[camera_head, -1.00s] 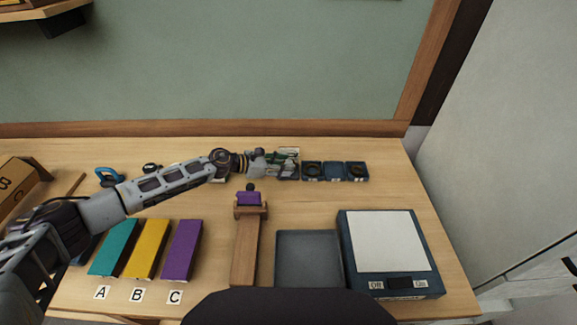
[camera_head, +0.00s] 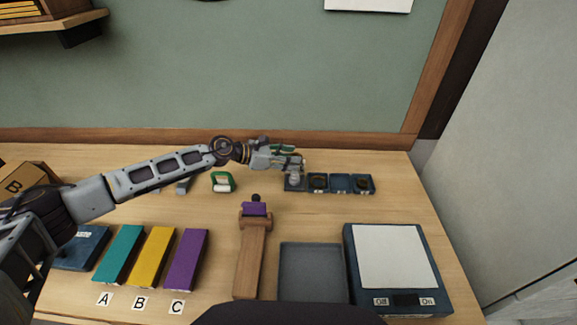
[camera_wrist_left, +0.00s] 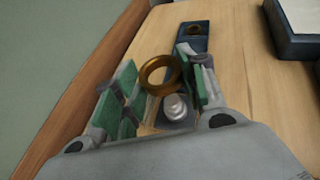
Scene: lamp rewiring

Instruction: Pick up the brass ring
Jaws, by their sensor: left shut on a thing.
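The brass ring (camera_wrist_left: 160,75) shows in the left wrist view between the green finger pads of my left gripper (camera_wrist_left: 158,90). The gripper is shut on it. In the head view my left gripper (camera_head: 292,162) is above the left end of a row of small dark blue trays (camera_head: 340,184), and the ring cannot be made out there. A silvery rounded part (camera_wrist_left: 175,107) sits below the ring in the wrist view. My right gripper is not in view.
Teal (camera_head: 119,254), yellow (camera_head: 152,257) and purple (camera_head: 187,260) blocks lie at the front left, by labels A, B and C. A wooden stand (camera_head: 250,260), an empty grey tray (camera_head: 313,273) and a switch-marked pad (camera_head: 390,258) are to their right.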

